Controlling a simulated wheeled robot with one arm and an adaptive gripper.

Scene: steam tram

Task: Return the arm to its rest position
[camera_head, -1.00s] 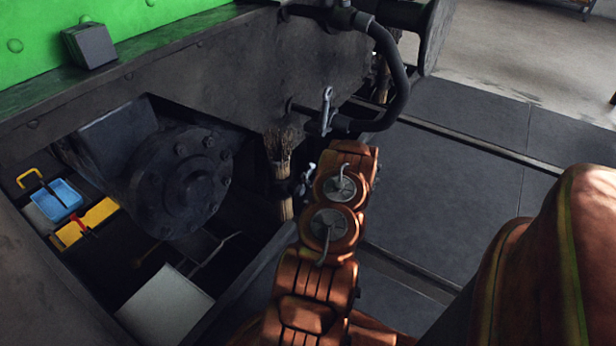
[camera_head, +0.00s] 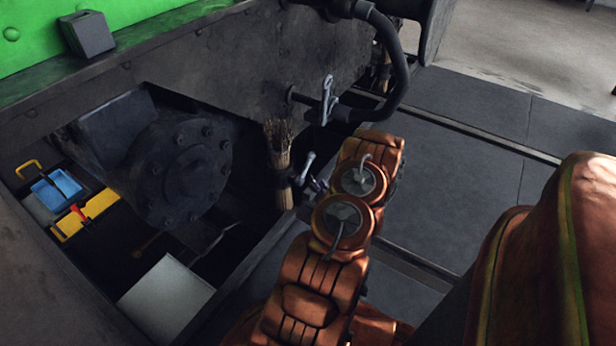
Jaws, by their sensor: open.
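My orange arm rises from the bottom middle of the head view. A gap shows between the arm and the broom.
A dark frame with a round bolted cylinder (camera_head: 185,168) stands left. A bent pipe (camera_head: 397,75) and a lever (camera_head: 327,100) are above the arm. A broom (camera_head: 280,165) stands upright. A blue tray (camera_head: 56,189) lies lower left. Floor plates (camera_head: 460,190) on the right are clear.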

